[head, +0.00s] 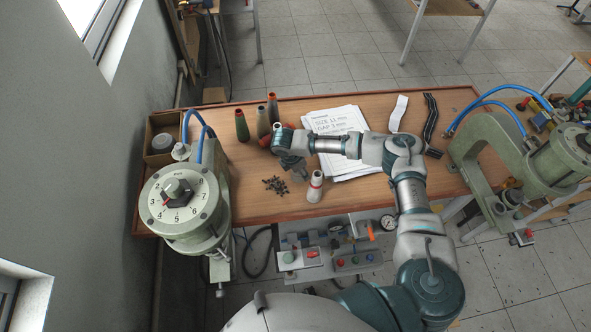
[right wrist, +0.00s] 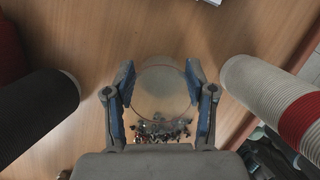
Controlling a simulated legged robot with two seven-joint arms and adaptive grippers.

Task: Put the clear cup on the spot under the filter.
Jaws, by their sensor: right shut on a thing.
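My right gripper (head: 297,172) is low over the middle of the table in the head view. In the right wrist view its two blue-padded fingers (right wrist: 165,105) are shut on the clear cup (right wrist: 165,82), a round see-through thing between them. Small dark pieces show through or just below the cup. The cup cannot be made out in the head view. I cannot pick out the filter or the spot under it for sure. My left gripper is not in view.
A white cone with a red band (head: 315,187) stands close right of the gripper. Dark cones (head: 242,125) stand behind it. Loose small pieces (head: 276,186), papers (head: 352,165) and a cardboard box (head: 158,133) are on the table. Green presses (head: 185,205) flank it; a valve panel (head: 330,260) is in front.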

